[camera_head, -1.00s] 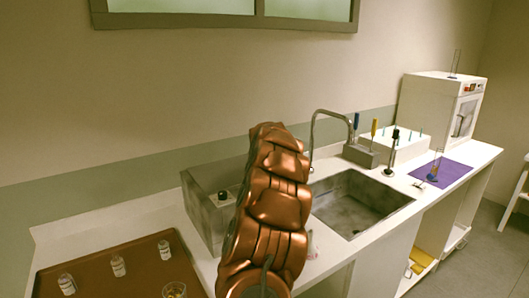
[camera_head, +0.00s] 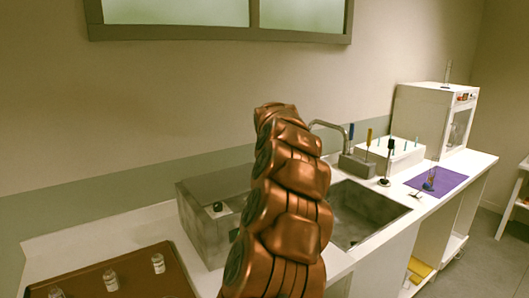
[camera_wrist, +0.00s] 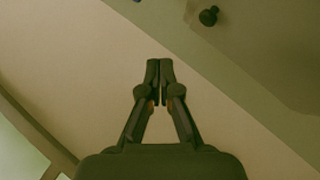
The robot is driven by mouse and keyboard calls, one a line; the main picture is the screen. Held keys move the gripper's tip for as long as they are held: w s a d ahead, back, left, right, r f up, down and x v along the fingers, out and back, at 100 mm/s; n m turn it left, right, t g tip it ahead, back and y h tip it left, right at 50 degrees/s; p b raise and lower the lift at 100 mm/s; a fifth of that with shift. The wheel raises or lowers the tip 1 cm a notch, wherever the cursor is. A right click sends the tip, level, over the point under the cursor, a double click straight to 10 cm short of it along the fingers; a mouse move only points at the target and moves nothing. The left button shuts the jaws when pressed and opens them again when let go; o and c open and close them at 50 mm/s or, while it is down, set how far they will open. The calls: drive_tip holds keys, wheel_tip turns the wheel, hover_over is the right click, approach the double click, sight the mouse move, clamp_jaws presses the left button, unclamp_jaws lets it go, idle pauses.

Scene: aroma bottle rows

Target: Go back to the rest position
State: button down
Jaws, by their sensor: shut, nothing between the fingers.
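My gripper (camera_wrist: 160,68) shows in the wrist view with its two fingertips together and nothing between them. Behind it there is a plain pale wall and a greenish band. In the head view my copper-coloured arm rises in the middle, in front of the counter, and hides part of the sink and the grey box. My gripper cannot be made out in the head view.
A brown tray (camera_head: 150,285) with several small bottles lies at the left.

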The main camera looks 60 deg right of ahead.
drive_tip(key=shift+s+a+r, duration=0.35)
drive_tip(key=shift+s+r, duration=0.15)
drive_tip(key=shift+r, duration=0.05)
drive_tip(key=w+a+f+n+t+y, duration=0.1)
drive_tip(key=w+a+f+y, duration=0.1)
drive_tip(key=w+a, duration=0.7)
drive_tip(key=w+a+f+n+g+y, duration=0.1)
drive_tip(key=a+f+y, duration=0.2)
drive_tip(key=a, duration=1.3)
drive_tip(key=a+f+n+y, duration=0.1)
drive_tip(key=a+f+y, duration=0.25)
drive_tip(key=a, duration=1.15)
drive_tip(key=s+a+f+g+y, duration=0.1)
drive_tip(key=s+a+f+g, duration=0.3)
drive_tip(key=s+a, duration=0.6)
drive_tip(key=s+a+f+g, duration=0.1)
drive_tip(key=s+a+f, duration=0.5)
drive_tip(key=s+a, duration=0.45)
drive_tip(key=s+a+f+m+g, duration=0.1)
drive_tip(key=s+a+f+g, duration=0.1)
drive_tip(key=s, duration=0.7)
drive_tip(key=a+f, duration=0.1)
drive_tip(key=a, duration=0.1)
drive_tip(key=shift+a+f+g, duration=0.3)
drive_tip(key=shift+f, duration=0.05)
